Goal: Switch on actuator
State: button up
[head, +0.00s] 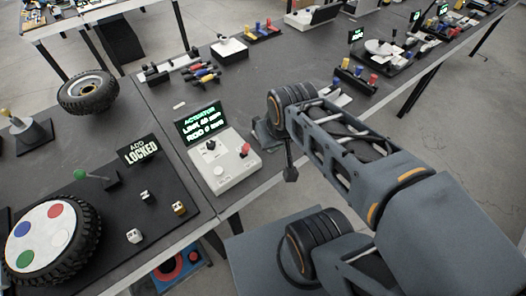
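The actuator unit (228,173) is a light grey control box on the dark table, left of my arm. A dark knob or joystick (211,145) is at the back left of the box. A red knob (245,149) is on its right side, and a small dark control sits near the front. My gripper (290,175) hangs to the right of the box, apart from it, by the table edge. Its fingers are too small and dark to read.
Another tyre (87,92) lies behind. Coloured handles (203,73) and a white box (229,47) are farther back.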

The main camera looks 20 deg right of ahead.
aim_at(245, 146)
jog(key=z, duration=2.05)
jog(key=k, duration=0.8)
jog(key=u, duration=1.8)
